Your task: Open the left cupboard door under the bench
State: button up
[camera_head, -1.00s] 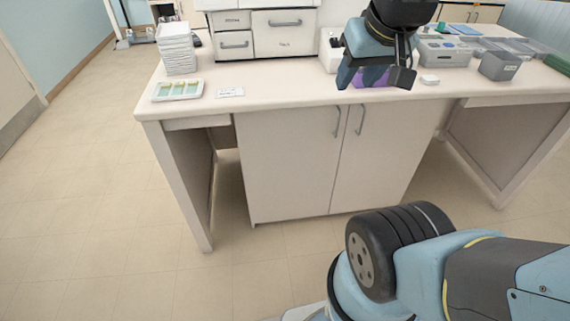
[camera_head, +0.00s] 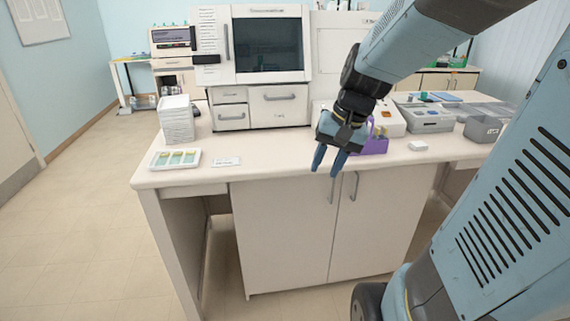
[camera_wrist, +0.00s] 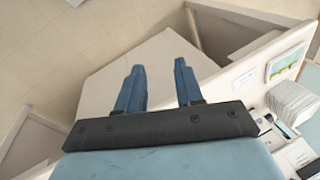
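The left cupboard door (camera_head: 280,235) is a plain pale panel under the bench, shut flush beside the right door (camera_head: 375,225). Its vertical bar handle (camera_head: 332,189) is at its upper right edge, close to the right door's handle (camera_head: 354,186). My gripper (camera_head: 327,172) is open and empty, its two blue fingers pointing down in front of the bench edge. In the head view its fingertips appear just above the left handle; I cannot tell the gap in depth. In the wrist view the open fingers (camera_wrist: 159,64) show against a pale cupboard surface; I cannot make out a handle there.
The bench top (camera_head: 275,163) carries a slide tray (camera_head: 176,159), a white stack (camera_head: 177,120), a purple item (camera_head: 376,145) close behind my gripper, and a grey box (camera_head: 431,118). A large white machine (camera_head: 268,50) stands behind. The floor (camera_head: 90,230) at left is clear.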

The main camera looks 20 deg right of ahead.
aim_at(338, 194)
jog(key=w+d+f+m+t+y, duration=0.1)
jog(key=w+d+f+m+y, duration=0.4)
jog(key=f, duration=0.3)
jog(key=w+d+f+m+y, duration=0.3)
jog(key=w+f+m, duration=0.2)
jog(key=w+f, duration=0.3)
jog(key=w+d+f+m+t+h, duration=0.2)
jog(key=w+d+f+m+t, duration=0.1)
jog(key=d+f+m+t, duration=1.2)
jog(key=shift+m+g, duration=0.6)
jog(key=shift+g, duration=0.3)
jog(key=w+a+f, duration=0.1)
jog(key=w, duration=0.3)
jog(key=w+a+f, duration=0.1)
jog(key=w, duration=0.3)
jog(key=w+a+f, duration=0.1)
jog(key=w, duration=0.3)
jog(key=shift+w+a+f, duration=0.1)
jog(key=shift+w+a, duration=0.15)
jog(key=shift+a, duration=0.15)
grip_shut()
jog(key=shift+d, duration=0.1)
